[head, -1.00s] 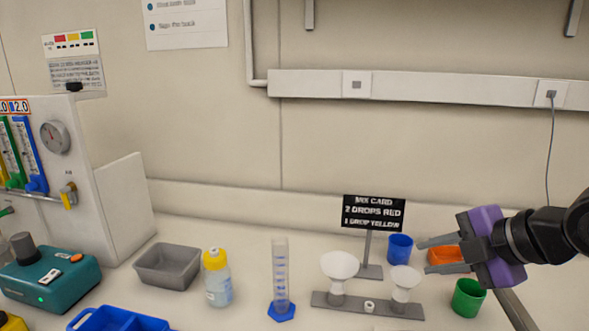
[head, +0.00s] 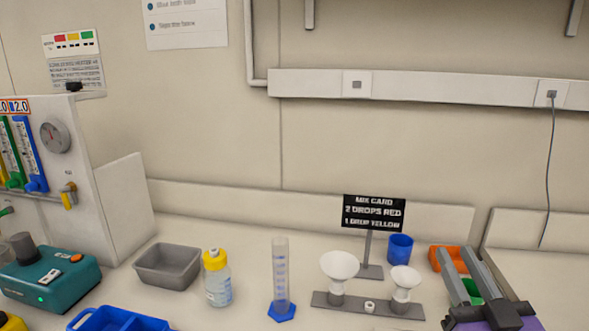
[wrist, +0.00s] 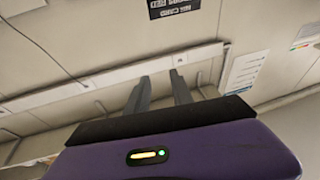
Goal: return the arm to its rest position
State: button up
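My gripper (head: 464,272) is at the lower right of the head view, its two grey fingers pointing up and away, with its purple body at the bottom edge. The fingers stand apart with nothing between them that they hold. In the wrist view the fingers (wrist: 160,95) are also apart and empty, pointing toward the wall. In the head view the gripper partly covers the green cup (head: 473,290) and stands in front of the orange tray (head: 447,256).
A stand with white funnels (head: 340,265), a blue cup (head: 399,247) and a sign (head: 374,213) are left of my gripper. A measuring cylinder (head: 281,280), a yellow-capped bottle (head: 217,280) and a grey bin (head: 168,266) stand farther left. The bench at far right is clear.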

jog(key=s+f+m+h, duration=0.1)
jog(key=s+f+m, duration=0.1)
jog(key=s, duration=0.3)
jog(key=s+a+f+m+g+h, duration=0.1)
jog(key=s+f, duration=0.4)
jog(key=s+f+m+h, duration=0.2)
jog(key=s+f, duration=0.2)
jog(key=s, duration=0.2)
jog(key=shift+s+a+f+m+g, duration=0.1)
jog(key=shift+a+f+m+g, duration=0.15)
jog(key=shift+a+m+g, duration=0.1)
jog(key=s+a+f+n+g+y, duration=0.2)
jog(key=s+f, duration=0.3)
jog(key=s, duration=0.6)
jog(key=s+a+f+n+g+y, duration=0.2)
jog(key=s+f, duration=0.3)
jog(key=s, duration=0.6)
jog(key=shift+a+f+n+g, duration=0.2)
jog(key=shift+n+g, duration=0.15)
jog(key=shift+n, duration=0.2)
jog(key=shift+w, duration=0.1)
